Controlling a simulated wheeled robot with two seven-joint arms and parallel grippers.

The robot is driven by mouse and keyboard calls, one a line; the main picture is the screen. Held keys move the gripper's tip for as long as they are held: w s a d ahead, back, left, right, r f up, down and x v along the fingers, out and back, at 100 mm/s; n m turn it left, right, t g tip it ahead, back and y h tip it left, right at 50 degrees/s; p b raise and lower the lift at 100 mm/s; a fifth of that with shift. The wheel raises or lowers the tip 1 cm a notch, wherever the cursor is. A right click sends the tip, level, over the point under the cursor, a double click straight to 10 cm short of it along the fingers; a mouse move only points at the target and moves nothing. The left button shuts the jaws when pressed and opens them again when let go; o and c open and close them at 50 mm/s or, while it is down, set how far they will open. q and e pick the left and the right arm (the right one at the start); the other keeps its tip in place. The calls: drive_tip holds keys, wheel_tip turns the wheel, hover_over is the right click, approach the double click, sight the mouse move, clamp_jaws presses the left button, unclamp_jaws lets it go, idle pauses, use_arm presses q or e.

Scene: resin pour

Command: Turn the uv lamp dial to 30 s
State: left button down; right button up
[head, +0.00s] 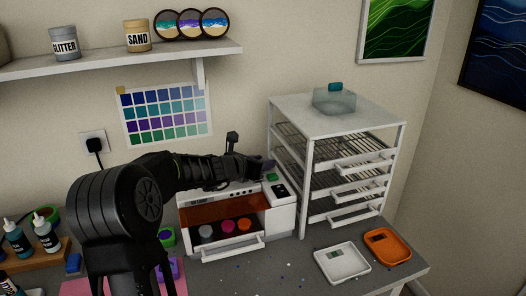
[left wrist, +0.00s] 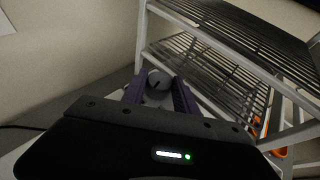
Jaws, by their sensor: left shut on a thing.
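The UV lamp (head: 283,218) is a white box with an open orange-tinted front, standing on the bench against the rack. My left gripper (head: 268,166) is above its right end, with the arm reaching across from the left. In the left wrist view, the purple fingers of my left gripper (left wrist: 158,92) are on either side of a round grey dial (left wrist: 160,77) and shut on it. A dark pointer mark shows on the dial. The dial's scale cannot be read, and the gripper hides the dial in the head view. My right gripper is not in view.
Several coloured pots, including a red one (head: 228,226), sit inside the lamp. A white wire-shelf rack (head: 308,190) stands close on the right. Bottles (head: 46,234) stand at left.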

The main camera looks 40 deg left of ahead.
use_arm(q)
drive_tip(key=m+h+p, duration=0.1)
drive_tip(key=p, duration=0.1)
drive_tip(key=m+h+p, duration=0.1)
drive_tip(key=h+p, duration=0.1)
drive_tip(key=shift+a+r+m, duration=0.15)
drive_tip(key=shift+a+m, duration=0.15)
drive_tip(key=m+h, duration=0.1)
drive_tip(key=m+g+h, duration=0.1)
drive_tip(key=h, duration=0.1)
drive_tip(key=shift+a+f+m+p, duration=0.15)
drive_tip(key=shift+f+m+p, duration=0.05)
drive_tip(key=shift+m+p, duration=0.2)
drive_tip(key=shift+w+a+m+g+h, duration=0.15)
drive_tip(key=shift+m+g+h, duration=0.95)
drive_tip(key=shift+m+h, duration=0.8)
drive_tip(key=shift+h, duration=0.1)
drive_tip(key=c, duration=1)
unclamp_jaws()
drive_tip(key=shift+o, duration=0.2)
drive_tip(key=shift+r, duration=0.15)
